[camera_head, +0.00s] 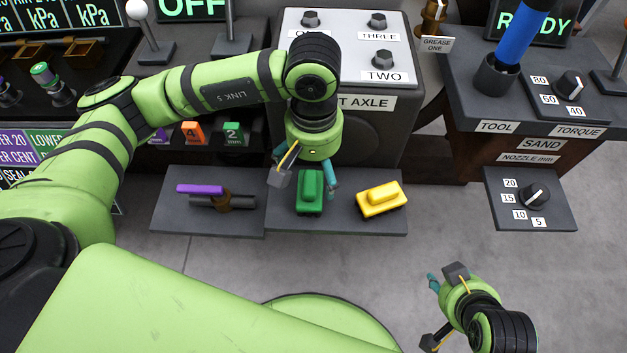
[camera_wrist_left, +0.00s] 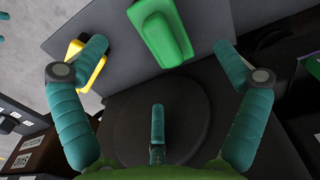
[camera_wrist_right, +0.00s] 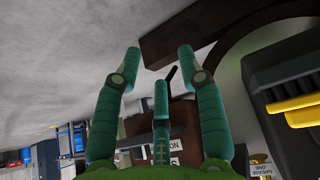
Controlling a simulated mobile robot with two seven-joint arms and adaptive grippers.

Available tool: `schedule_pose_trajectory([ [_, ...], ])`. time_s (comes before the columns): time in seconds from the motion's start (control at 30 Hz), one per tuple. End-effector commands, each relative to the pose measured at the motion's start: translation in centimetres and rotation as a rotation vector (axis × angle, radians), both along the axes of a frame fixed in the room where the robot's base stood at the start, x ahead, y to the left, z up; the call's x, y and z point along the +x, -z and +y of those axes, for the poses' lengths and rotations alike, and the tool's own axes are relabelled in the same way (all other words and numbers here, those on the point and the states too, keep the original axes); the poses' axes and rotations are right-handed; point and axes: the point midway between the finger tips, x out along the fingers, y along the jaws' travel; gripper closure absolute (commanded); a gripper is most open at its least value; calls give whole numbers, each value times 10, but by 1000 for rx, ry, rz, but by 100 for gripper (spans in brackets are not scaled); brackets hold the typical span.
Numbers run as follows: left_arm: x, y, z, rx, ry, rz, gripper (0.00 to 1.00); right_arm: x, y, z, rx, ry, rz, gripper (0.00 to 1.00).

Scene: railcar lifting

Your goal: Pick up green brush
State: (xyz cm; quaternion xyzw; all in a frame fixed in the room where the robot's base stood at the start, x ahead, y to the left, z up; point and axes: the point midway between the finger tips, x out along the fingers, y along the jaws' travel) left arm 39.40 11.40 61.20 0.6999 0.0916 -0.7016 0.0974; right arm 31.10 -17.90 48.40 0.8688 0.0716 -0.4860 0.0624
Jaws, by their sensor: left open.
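The green brush (camera_head: 309,192) lies on the grey shelf below the axle box, between a purple-handled tool and a yellow brush. It also shows at the top of the left wrist view (camera_wrist_left: 160,33). My left gripper (camera_head: 305,184) is open and above the back part of the green brush in the head view. In the left wrist view its fingers (camera_wrist_left: 162,62) are spread wide, with the brush just beyond and between them, not gripped. My right gripper (camera_head: 436,306) is open and empty over the floor at the lower right; its spread fingers show in the right wrist view (camera_wrist_right: 160,62).
The yellow brush (camera_head: 380,199) sits right of the green one. The purple-handled tool (camera_head: 201,190) lies on the left shelf. The axle box (camera_head: 372,124) with bolts stands behind. A nozzle dial panel (camera_head: 555,205) is at the right. Open floor lies in front of the shelf.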

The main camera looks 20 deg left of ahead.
Motion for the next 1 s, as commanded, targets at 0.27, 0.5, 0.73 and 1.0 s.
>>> schedule_pose_trajectory([
  [0.27,1,23,1,12,1,-1,3,22,-12,9,20,-16,-123,60],
  [0.5,2,54,-2,10,0,2,3,52,-35,23,57,-41,-314,60],
  [0.73,2,67,-2,9,2,-1,3,64,-51,30,76,-54,-410,60],
  [1.0,2,67,-3,9,1,-1,31,64,-52,30,77,-54,-412,60],
])
